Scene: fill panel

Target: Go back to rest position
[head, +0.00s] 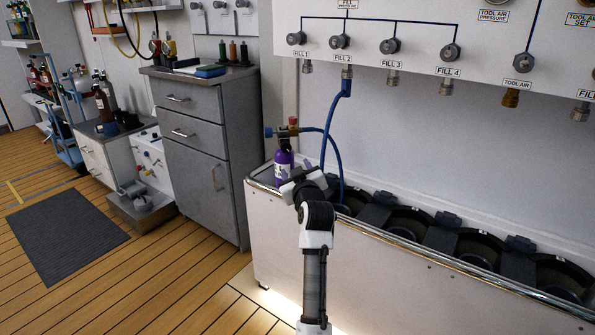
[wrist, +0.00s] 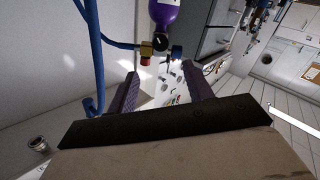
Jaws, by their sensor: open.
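My gripper (head: 298,178) is at the end of my raised arm, in front of the purple bottle (head: 283,168) in the head view. In the wrist view my gripper (wrist: 161,70) has its two purple-grey fingers spread, with nothing held between them. The bottle (wrist: 165,12) shows upside down at the top there, beyond the fingertips. Its brass valve (wrist: 148,48) has a red knob and a blue knob. A blue hose (head: 326,145) runs from the FILL 2 fitting down to the bottle's valve. My gripper hides part of the bottle in the head view.
The bottle stands at the left end of a long white trough (head: 380,270) with several round black holders. The fill panel (head: 420,35) is above it. A grey drawer cabinet (head: 205,150) stands to the left. The wooden floor (head: 150,270) and grey mat (head: 68,233) are clear.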

